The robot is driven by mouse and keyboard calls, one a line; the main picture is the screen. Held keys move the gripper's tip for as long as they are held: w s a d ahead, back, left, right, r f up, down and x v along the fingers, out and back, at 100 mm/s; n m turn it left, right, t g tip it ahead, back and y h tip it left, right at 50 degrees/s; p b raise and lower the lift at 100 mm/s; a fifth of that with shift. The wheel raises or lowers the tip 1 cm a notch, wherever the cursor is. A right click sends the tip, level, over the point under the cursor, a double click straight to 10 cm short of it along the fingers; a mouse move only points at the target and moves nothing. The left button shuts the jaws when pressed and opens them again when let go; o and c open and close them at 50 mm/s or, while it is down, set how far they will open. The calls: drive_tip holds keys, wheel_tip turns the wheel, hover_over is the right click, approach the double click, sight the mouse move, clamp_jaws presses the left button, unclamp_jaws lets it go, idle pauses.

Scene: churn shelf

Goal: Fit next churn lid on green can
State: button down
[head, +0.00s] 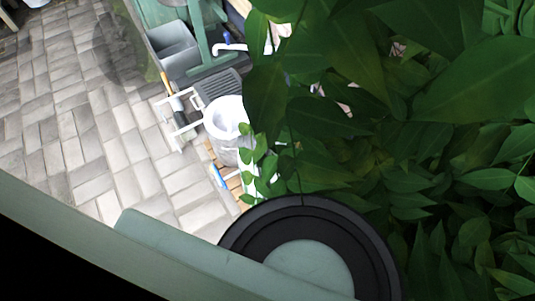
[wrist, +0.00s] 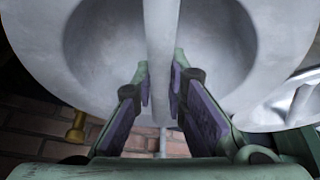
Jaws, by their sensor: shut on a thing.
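In the wrist view, a pale grey round lid (wrist: 50,45) fills the upper part, with a straight handle bar (wrist: 162,35) across its recessed middle. My gripper (wrist: 161,85) has its purple-padded fingers on either side of this bar and is shut on it. What lies beneath the lid is hidden. In the head view, leaves hide much of the work area, and my gripper is not visible there. A grey can-like vessel (head: 229,154) with a pale round top (head: 226,116) shows beside the leaves. I cannot make out a green can for certain.
Large green leaves (head: 330,100) cover the right of the head view. A grey sink (head: 175,48) and a dark ribbed tray (head: 218,86) stand near the vessel. The wrist view shows a brass fitting (wrist: 76,128) and a metal object (wrist: 285,105) at right.

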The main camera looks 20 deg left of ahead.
drive_tip(key=shift+f, duration=0.55)
idle(0.4)
drive_tip(key=c, duration=1.5)
unclamp_jaws()
drive_tip(key=shift+c, duration=0.2)
drive_tip(key=shift+f, duration=0.1)
drive_tip(key=v, duration=1.2)
drive_tip(key=shift+w+a, duration=0.1)
